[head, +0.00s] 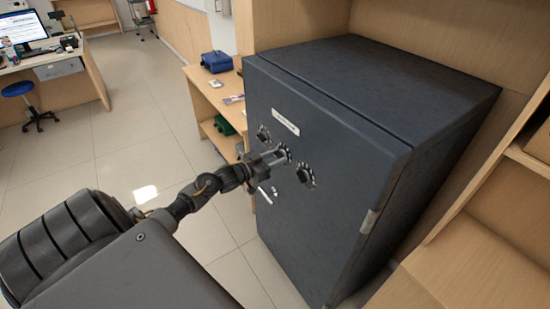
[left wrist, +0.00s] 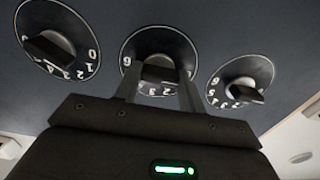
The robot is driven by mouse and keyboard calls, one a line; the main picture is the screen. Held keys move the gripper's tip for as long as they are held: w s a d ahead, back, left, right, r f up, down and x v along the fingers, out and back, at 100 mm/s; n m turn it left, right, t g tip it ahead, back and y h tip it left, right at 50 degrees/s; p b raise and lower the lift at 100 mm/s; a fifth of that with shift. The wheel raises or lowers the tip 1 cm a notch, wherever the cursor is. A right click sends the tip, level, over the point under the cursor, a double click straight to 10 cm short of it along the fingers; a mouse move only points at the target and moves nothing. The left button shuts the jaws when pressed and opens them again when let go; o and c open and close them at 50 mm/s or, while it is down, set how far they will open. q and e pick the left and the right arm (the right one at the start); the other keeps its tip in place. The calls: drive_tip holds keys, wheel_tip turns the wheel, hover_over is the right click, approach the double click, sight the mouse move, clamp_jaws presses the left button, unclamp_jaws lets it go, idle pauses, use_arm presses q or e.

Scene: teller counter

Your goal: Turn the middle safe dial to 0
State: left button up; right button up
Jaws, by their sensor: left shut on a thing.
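The dark safe (head: 330,130) has a row of three round dials on its front door. My left gripper (head: 272,158) reaches the middle dial (head: 285,152) and covers part of it. In the left wrist view the gripper's two fingers (left wrist: 158,88) are shut on the knob of the middle dial (left wrist: 160,68), one on each side. The pointer's exact reading cannot be told. My right gripper is not in view.
The left dial (head: 263,134) and right dial (head: 306,176) sit close on either side, with black knobs. A pale handle (head: 265,194) is below the dials. A wooden desk with a blue bag (head: 216,62) stands left of the safe.

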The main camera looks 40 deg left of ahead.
use_arm(q)
drive_tip(key=o, duration=1)
drive_tip(key=shift+b+v, duration=1.35)
drive_tip(key=shift+v, duration=4.1)
